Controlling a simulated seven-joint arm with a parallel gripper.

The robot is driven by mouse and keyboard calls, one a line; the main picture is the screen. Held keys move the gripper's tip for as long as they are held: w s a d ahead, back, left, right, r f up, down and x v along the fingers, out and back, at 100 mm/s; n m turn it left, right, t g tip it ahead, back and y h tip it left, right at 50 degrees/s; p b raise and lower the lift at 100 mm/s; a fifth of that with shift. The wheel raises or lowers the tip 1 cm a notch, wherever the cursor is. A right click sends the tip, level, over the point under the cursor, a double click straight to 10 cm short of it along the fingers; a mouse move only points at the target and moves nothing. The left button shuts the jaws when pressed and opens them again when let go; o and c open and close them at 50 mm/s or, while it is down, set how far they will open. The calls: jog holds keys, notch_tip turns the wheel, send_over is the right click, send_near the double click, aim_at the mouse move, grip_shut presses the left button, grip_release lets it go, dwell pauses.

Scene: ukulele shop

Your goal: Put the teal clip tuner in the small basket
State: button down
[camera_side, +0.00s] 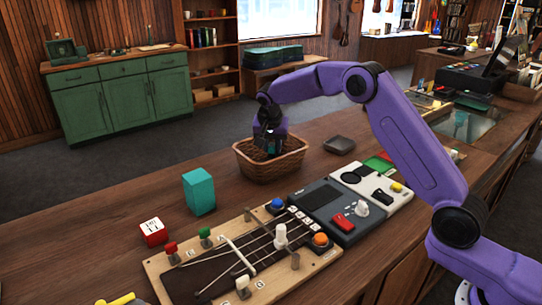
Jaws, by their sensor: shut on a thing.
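The small basket (262,172) is brown wicker and stands on the wooden counter near the middle of the view. My gripper (270,143) points down over the basket, its fingertips at about the height of the rim or inside the opening. It is shut on the teal clip tuner (271,149), of which only a small teal patch shows between the dark fingers. The basket's front wall and the fingers hide the rest, and I cannot tell whether the tuner touches the basket's floor.
A teal block (199,191) stands left of the basket, with a red and white cube (153,232) farther left. A fretboard panel (190,272) with knobs and a dark grey device (332,220) lie in front. A small dark dish (339,145) sits right of the basket.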

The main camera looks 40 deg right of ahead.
aim_at(271, 156)
jog(key=shift+w+f, duration=0.25)
jog(key=shift+f, duration=1.65)
jog(key=shift+f, duration=0.1)
jog(key=c, duration=0.9)
grip_release()
